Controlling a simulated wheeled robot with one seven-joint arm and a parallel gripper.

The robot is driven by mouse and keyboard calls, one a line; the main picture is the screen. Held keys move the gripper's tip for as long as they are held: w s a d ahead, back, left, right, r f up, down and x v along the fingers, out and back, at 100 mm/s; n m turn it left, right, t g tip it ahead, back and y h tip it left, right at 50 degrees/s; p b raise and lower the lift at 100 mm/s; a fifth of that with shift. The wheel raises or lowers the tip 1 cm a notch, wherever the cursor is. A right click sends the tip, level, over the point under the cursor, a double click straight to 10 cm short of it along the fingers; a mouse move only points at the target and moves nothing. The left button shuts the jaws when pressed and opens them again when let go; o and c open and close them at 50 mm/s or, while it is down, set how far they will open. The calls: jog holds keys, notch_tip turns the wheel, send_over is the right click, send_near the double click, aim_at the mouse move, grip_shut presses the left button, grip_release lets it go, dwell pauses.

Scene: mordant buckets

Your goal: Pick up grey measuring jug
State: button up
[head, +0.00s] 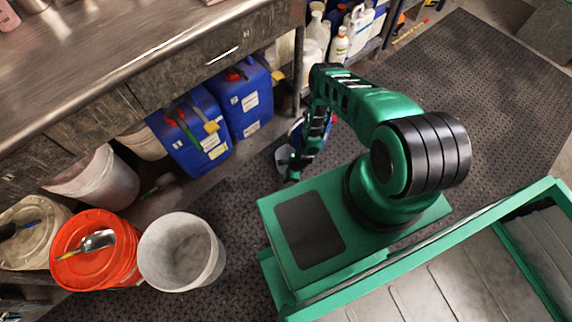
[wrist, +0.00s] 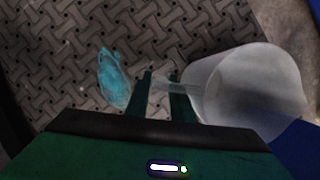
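The grey measuring jug (wrist: 255,88) is a pale, translucent vessel on the right of the wrist view, with its mouth facing the camera at a slant. Its handle (wrist: 162,82) reaches left to the gap between my fingers. My gripper (wrist: 162,88) is open, one finger on either side of that gap; whether a finger touches the handle I cannot tell. In the head view a small grey part of the jug (head: 284,158) shows beside my gripper (head: 293,176), low over the floor mat; my arm hides much of this area.
Blue canisters (head: 193,135) stand under the metal bench (head: 130,45). A white bucket (head: 181,252) and an orange-lidded bucket (head: 93,250) stand at lower left. White bottles (head: 340,45) fill the shelf behind. A light-blue patch (wrist: 112,76) lies on the mat. Open mat extends at upper right.

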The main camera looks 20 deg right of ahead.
jog(key=shift+a+f, duration=0.15)
jog(key=shift+f, duration=0.3)
grip_shut()
dwell(1.1)
